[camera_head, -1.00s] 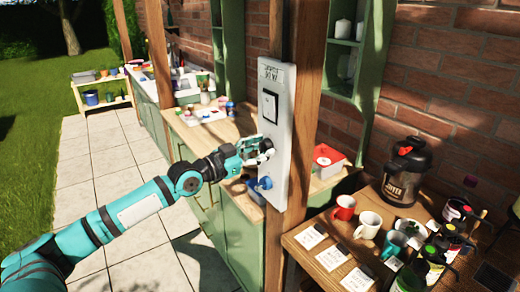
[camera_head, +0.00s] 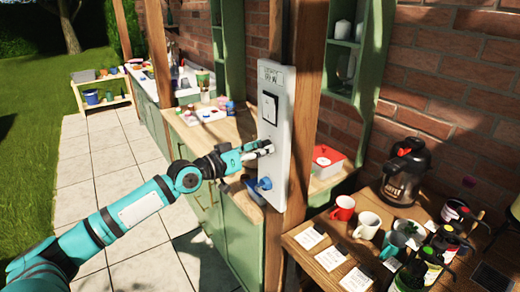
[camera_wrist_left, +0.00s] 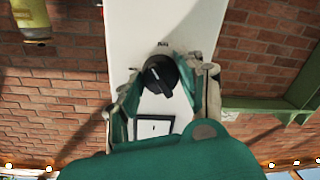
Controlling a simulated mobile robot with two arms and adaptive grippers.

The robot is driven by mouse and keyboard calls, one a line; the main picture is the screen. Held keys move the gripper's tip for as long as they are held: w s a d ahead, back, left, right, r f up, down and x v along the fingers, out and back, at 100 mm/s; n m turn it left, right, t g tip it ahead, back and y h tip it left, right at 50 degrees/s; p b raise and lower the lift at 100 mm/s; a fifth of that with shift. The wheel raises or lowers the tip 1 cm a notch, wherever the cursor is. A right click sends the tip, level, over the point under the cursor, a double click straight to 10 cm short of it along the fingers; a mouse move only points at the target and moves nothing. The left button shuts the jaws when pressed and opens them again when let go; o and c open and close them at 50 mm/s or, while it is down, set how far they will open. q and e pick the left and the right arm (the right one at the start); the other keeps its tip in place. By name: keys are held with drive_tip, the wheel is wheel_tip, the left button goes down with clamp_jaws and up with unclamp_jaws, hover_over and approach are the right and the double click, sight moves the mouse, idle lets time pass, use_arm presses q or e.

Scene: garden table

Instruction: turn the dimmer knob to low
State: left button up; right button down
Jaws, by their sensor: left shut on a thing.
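A white panel (camera_head: 276,135) is fixed on a wooden post. My left gripper (camera_head: 264,149) is at the middle of the panel, below the switch. In the left wrist view, the black dimmer knob (camera_wrist_left: 160,75) with a pale pointer line sits between my fingers, and the gripper is shut on it. In the head view the fingers hide the knob. My right gripper is not in view.
A wooden table (camera_head: 320,255) at lower right holds mugs, a coffee pot (camera_head: 404,172), bottles and cards. A green cabinet (camera_head: 240,225) with a wooden top stands behind the panel. Paved floor lies free at left.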

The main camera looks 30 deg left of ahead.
use_arm(q)
drive_tip(key=n+p, duration=0.1)
drive_tip(key=n, duration=0.4)
drive_tip(key=shift+r+g, duration=0.15)
drive_tip(key=shift+g, duration=0.15)
drive_tip(key=n+p, duration=0.1)
drive_tip(key=n, duration=0.2)
drive_tip(key=shift+h, duration=0.3)
drive_tip(key=shift+a+n+p, duration=0.1)
drive_tip(key=shift+n+p, duration=0.65)
drive_tip(key=shift+n, duration=0.65)
drive_tip(key=o, duration=1.2)
drive_tip(key=shift+c, duration=0.2)
drive_tip(key=v, duration=1.2)
